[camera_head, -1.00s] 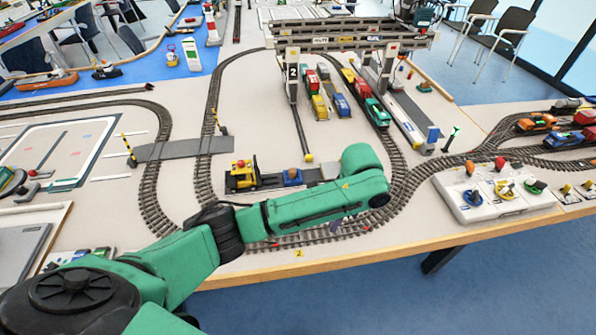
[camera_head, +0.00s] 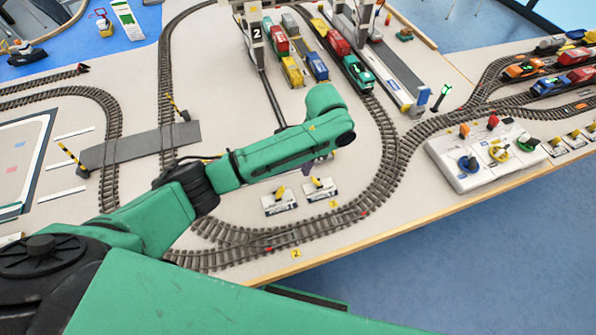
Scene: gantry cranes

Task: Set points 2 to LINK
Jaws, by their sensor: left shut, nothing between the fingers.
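A yellow tag marked 2 (camera_head: 296,253) lies beside the track junction (camera_head: 262,243) at the near table edge. Two small white lever boxes (camera_head: 280,202) and (camera_head: 320,190) with yellow handles stand inside the track loop. Their lettering is too small to read, and I cannot tell their lever positions. My left arm reaches over the loop from the left. My left gripper (camera_head: 307,167) is mostly hidden below the end of the green arm, close above the lever boxes. Only a small part shows, and it appears shut and empty. My right gripper is not in view.
A white control panel (camera_head: 484,160) with coloured knobs stands at the right. Wagons (camera_head: 285,50) and a green locomotive (camera_head: 357,72) stand under the gantry. More lever boxes (camera_head: 575,140) sit at the right edge.

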